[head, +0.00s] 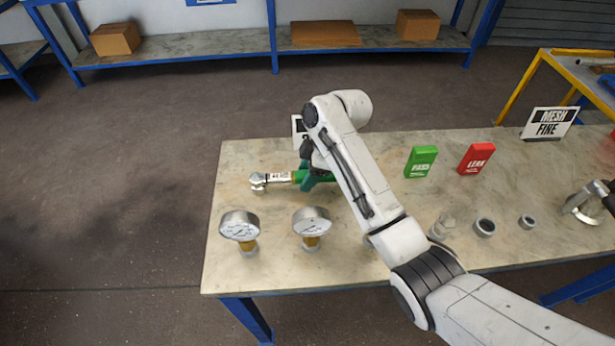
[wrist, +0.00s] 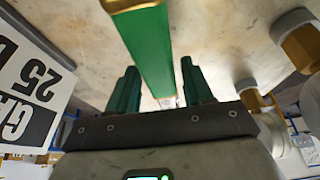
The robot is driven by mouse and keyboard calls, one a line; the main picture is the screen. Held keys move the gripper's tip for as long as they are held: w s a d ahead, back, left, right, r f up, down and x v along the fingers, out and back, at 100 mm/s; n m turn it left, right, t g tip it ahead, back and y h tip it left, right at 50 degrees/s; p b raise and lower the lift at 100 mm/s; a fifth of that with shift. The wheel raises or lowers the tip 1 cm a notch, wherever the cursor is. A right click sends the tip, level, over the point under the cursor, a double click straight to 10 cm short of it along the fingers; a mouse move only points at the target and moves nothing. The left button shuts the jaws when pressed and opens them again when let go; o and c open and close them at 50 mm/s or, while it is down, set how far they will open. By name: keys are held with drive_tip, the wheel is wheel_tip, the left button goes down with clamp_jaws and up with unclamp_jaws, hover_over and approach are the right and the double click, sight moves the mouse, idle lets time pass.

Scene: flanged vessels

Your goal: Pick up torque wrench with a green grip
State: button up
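The torque wrench lies on the table, its metal ratchet head (head: 258,183) pointing left and a yellow collar joining the shaft to the green grip. In the head view my arm and gripper (head: 312,180) cover much of the grip. In the wrist view the green grip (wrist: 152,50) runs between the two green fingers of my gripper (wrist: 162,88). The fingers are apart, with gaps showing beside the grip. Contact between fingers and grip does not show.
Two gauges (head: 239,228) (head: 312,225) stand near the table's front left. A green block (head: 420,161), a red block (head: 477,158) and a mesh sign (head: 549,123) stand at right. Metal fittings (head: 484,228) line the front right. A white sign (wrist: 32,88) is beside my gripper.

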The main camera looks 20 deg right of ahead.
drive_tip(key=c, duration=0.8)
drive_tip(key=shift+c, duration=0.4)
drive_tip(key=shift+r, duration=0.15)
